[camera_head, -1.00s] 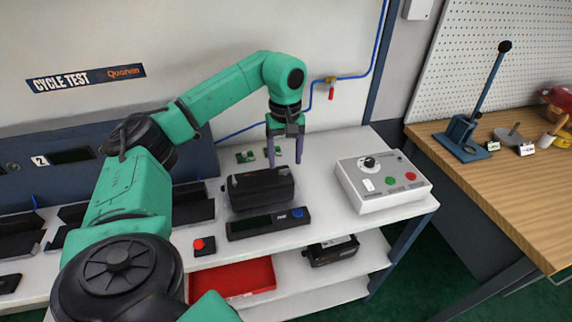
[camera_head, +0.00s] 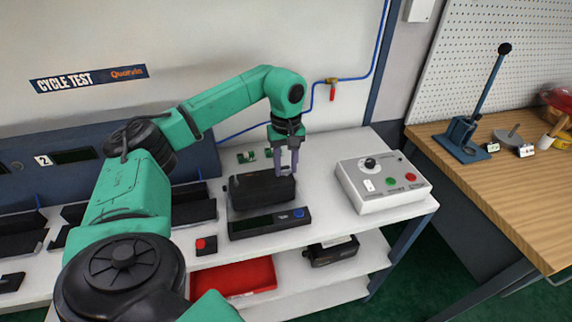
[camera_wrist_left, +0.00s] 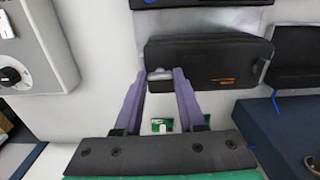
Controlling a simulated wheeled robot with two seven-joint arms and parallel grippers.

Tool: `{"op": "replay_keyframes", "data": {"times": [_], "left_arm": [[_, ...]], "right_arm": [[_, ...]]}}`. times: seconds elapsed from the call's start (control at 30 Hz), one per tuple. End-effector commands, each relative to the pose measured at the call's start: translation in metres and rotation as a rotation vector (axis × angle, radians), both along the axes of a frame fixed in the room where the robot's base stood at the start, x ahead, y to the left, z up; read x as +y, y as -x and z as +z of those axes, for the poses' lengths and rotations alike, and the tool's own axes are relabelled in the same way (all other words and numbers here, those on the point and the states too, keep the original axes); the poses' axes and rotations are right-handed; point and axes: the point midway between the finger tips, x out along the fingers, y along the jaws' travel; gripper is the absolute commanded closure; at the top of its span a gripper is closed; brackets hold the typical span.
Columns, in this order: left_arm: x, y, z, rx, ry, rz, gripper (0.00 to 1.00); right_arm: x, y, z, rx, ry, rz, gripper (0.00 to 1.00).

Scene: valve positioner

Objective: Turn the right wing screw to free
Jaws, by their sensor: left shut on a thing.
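The valve positioner is a black box (camera_head: 250,190) on the white bench, and it also shows in the wrist view (camera_wrist_left: 208,55). My left gripper (camera_head: 286,172) is lowered to the right end of this box. Another grey piece (camera_wrist_left: 265,68), apparently the left wing screw, shows at the opposite end. My right gripper is not in view.
A grey control box (camera_head: 382,183) with a knob and coloured buttons stands to the right. A black unit with a blue button (camera_head: 268,223) lies in front of the positioner. Small green boards (camera_head: 247,157) lie behind it. A red tray (camera_head: 235,278) is below.

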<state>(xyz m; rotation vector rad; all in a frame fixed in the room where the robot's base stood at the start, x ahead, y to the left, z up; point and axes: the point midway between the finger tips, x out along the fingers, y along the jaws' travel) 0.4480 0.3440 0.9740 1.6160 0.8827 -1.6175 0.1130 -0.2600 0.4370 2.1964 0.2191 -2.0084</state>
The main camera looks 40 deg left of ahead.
Motion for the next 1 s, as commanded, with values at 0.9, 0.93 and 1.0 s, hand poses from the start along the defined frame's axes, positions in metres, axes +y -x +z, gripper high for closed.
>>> {"op": "replay_keyframes", "data": {"times": [0.9, 0.93, 1.0], "left_arm": [[0.000, 0.000, 0.002, 0.000, 0.001, 0.741, 1.00], [0.000, 0.000, 0.002, -0.001, 0.000, 0.770, 1.00], [0.000, -0.001, 0.002, -0.002, 0.000, 0.836, 1.00]], "right_arm": [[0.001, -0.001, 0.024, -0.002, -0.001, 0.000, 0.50], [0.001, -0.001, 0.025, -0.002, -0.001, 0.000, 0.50], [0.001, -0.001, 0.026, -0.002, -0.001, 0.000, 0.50]]}}
